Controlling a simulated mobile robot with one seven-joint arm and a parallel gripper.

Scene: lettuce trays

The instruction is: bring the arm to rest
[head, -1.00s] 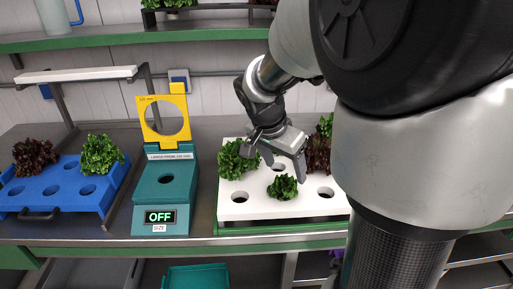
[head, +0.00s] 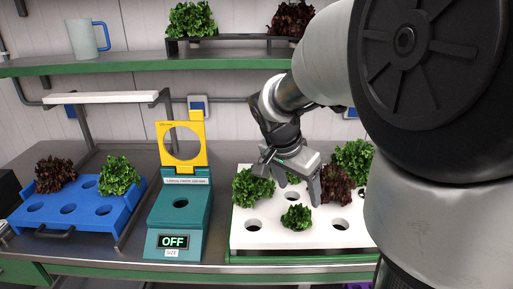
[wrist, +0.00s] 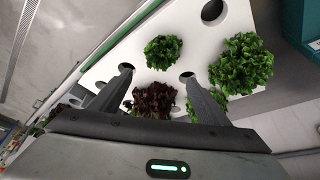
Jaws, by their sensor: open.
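My gripper (head: 288,178) is open and empty, hanging over the white tray (head: 262,238) in the head view. In the wrist view, its two fingers (wrist: 158,95) stand apart, with a dark red lettuce (wrist: 154,99) showing between them, below or beyond. In the head view the tray holds a small green lettuce (head: 296,217) at the front, a larger green one (head: 252,188) at the left, a red one (head: 335,184) and another green one (head: 352,160) at the right. My arm hides the tray's right end.
A blue tray (head: 100,220) with a red and a green lettuce is at the left. A teal device (head: 180,222) with a yellow ring (head: 183,143) and an OFF display stands between the trays. A green-edged shelf (head: 130,66) runs behind, bearing a mug (head: 88,37) and lettuces.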

